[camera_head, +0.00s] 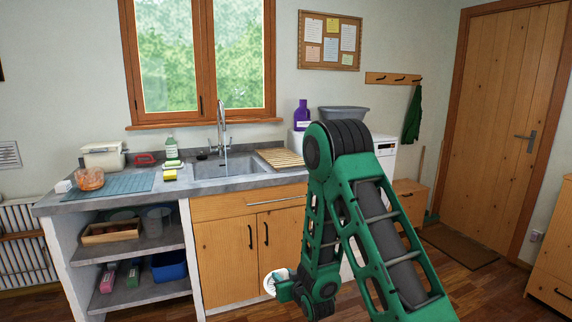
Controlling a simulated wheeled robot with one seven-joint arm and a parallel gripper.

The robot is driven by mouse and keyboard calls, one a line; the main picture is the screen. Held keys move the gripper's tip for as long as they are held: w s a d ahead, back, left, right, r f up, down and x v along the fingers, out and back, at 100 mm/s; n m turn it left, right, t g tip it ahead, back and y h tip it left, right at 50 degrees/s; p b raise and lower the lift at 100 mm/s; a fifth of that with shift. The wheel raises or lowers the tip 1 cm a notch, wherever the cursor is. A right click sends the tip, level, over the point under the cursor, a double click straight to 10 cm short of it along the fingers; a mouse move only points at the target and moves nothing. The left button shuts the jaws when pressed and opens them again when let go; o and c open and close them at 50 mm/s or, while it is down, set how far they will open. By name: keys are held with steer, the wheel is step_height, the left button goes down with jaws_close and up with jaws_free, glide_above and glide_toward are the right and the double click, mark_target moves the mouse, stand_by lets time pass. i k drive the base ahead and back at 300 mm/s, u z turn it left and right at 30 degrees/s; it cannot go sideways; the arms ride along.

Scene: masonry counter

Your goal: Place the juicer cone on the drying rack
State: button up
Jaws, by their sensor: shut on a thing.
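My gripper (279,287) is low in front of the wooden cabinet doors, below counter height, and points left. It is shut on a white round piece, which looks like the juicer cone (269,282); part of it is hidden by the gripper. A slatted wooden rack (279,158), which looks like the drying rack, lies on the counter right of the sink. Its visible slats look bare. The held piece is well below and apart from it.
The sink (229,171) with a tall tap is left of the rack. An orange translucent bowl (89,179) stands on a blue-grey mat (128,184) at the left. A purple bottle (302,115) and grey tub (344,113) stand behind my arm, on the right.

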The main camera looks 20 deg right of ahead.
mark_target(277, 152)
steer(key=u, duration=0.35)
steer(key=i, duration=1.1)
steer(key=z, duration=0.7)
steer(key=i, duration=0.5)
steer(key=z, duration=0.4)
